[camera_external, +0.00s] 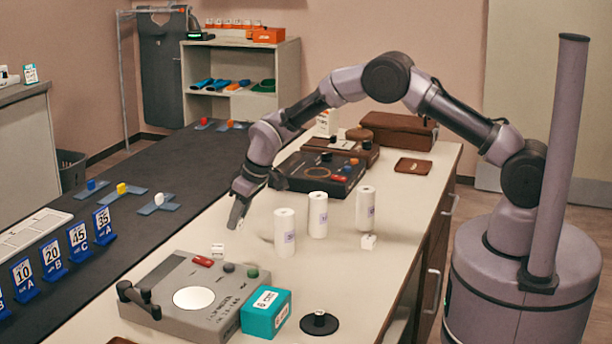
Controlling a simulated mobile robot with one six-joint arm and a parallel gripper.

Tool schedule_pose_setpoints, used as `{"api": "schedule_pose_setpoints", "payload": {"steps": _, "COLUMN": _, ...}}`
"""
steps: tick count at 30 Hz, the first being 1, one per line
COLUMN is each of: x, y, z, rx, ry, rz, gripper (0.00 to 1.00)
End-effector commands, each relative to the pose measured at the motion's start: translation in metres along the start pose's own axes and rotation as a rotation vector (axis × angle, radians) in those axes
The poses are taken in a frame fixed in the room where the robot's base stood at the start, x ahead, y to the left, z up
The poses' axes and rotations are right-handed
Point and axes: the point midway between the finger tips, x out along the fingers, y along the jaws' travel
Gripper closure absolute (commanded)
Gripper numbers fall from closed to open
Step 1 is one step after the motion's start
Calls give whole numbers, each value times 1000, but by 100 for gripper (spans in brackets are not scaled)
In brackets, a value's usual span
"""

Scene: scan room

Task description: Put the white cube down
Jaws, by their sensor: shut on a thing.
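My gripper (238,218) points down over the white counter (170,243), left of the white cylinders. It is shut on a small, pale thing between its fingertips, mostly hidden by the fingers; I take it to be the white cube.
Several white cylinders, one here (317,215), stand right of my gripper. A grey device (193,299), a teal box (266,311) and a black disc (319,323) are in front. A black device (318,174) lies behind. Bare counter surrounds the gripper's lower left.

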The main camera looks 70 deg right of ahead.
Motion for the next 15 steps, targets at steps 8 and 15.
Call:
{"api": "schedule_pose_setpoints", "payload": {"steps": 8, "x": 23, "y": 0, "z": 10, "rx": -1, "ry": 0, "rz": 0, "gripper": 100}}
{"api": "schedule_pose_setpoints", "payload": {"steps": 15, "x": 27, "y": 0, "z": 12, "rx": -1, "ry": -1, "rz": 0, "gripper": 66}}
